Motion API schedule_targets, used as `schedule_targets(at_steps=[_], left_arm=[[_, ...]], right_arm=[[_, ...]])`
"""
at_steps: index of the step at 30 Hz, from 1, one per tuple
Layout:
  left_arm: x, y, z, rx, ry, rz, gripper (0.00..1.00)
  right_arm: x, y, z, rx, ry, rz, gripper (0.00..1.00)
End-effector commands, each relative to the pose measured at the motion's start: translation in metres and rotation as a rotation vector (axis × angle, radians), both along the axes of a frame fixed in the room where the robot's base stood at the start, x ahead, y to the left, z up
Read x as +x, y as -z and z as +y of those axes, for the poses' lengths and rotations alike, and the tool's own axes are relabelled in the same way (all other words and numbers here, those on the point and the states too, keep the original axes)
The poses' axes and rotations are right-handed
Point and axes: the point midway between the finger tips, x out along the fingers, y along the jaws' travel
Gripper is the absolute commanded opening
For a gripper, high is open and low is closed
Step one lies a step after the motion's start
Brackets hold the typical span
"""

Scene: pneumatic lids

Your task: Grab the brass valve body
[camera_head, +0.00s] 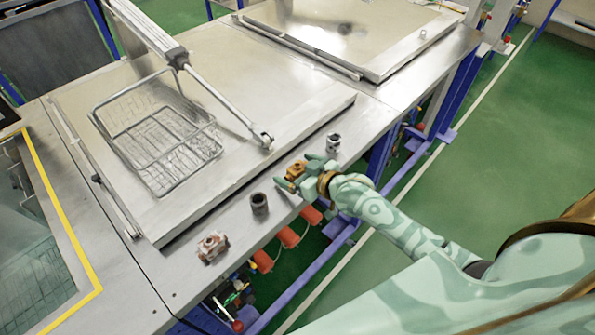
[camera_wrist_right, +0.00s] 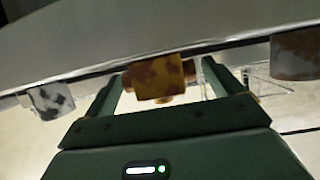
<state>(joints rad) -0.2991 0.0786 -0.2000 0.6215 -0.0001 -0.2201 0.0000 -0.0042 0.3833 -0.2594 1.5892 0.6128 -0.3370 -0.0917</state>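The brass valve body (camera_head: 296,169) is a small orange-brown piece on the metal ledge at the front of the bench. In the right wrist view it shows blotchy brass (camera_wrist_right: 158,78), centred between the fingers. My right gripper (camera_head: 294,171) is open, with one pale green finger on each side of the valve body. In the right wrist view the gripper (camera_wrist_right: 161,82) shows small gaps between the fingers and the brass piece. The gripper partly hides the valve body in the head view. My left gripper is not in view.
A grey fitting (camera_head: 333,143) stands beyond the gripper. A dark cylinder (camera_head: 260,204) and a reddish-white valve (camera_head: 212,246) stand nearer on the same ledge. A large metal lid (camera_head: 255,150) with a wire basket (camera_head: 160,140) lies behind. Green floor is open at right.

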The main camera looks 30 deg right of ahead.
Motion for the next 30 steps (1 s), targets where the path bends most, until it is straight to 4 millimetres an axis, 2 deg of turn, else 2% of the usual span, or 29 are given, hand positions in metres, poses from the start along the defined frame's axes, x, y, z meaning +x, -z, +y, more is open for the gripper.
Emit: schedule_targets(at_steps=[1,6,14,19,23,30], left_arm=[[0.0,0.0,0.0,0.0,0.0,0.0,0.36],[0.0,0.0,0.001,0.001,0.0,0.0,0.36],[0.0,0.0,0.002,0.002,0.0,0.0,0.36],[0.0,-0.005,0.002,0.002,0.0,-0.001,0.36],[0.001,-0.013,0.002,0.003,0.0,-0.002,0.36],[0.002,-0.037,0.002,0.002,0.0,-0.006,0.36]], right_arm=[[0.0,0.0,0.0,0.0,0.0,0.0,0.79],[0.0,0.0,0.0,0.0,0.0,0.0,0.32],[0.0,-0.002,0.0,0.0,0.001,-0.002,0.31],[0.0,-0.014,0.0,-0.001,-0.001,-0.004,0.31],[0.0,-0.036,0.0,0.0,-0.002,-0.006,0.31],[-0.047,-0.091,-0.007,-0.001,-0.003,-0.003,0.31]])
